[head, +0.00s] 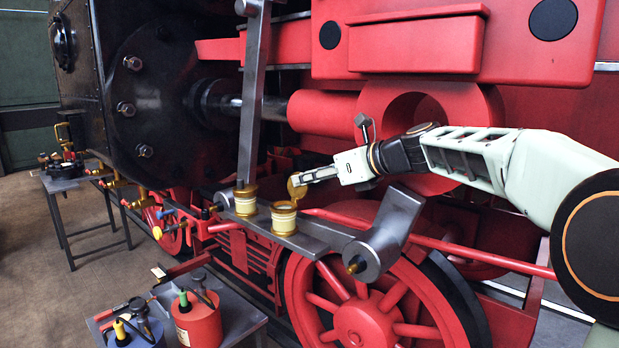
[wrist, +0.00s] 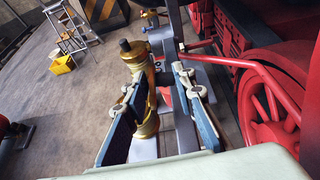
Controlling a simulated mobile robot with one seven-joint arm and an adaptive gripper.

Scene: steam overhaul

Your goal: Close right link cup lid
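The right link cup (head: 284,220) is a brass cup with a pale band, standing on the grey link bar of the locomotive. Its round brass lid (head: 297,187) stands raised above the rim, tilted up on the right side. My gripper (head: 299,179) is just above the cup, with its tip beside the raised lid. In the wrist view the fingers of my gripper (wrist: 160,88) are spread apart. Brass parts (wrist: 146,122) show between them, close to the left finger; the finger hides part of them. Whether it touches the lid cannot be told.
A second brass cup (head: 245,203) stands just left on the same bar. An upright grey rod (head: 252,95) rises behind it. A grey lever end (head: 380,245) lies to the right, above the red wheel (head: 365,322). A cart with cans (head: 199,322) stands in front.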

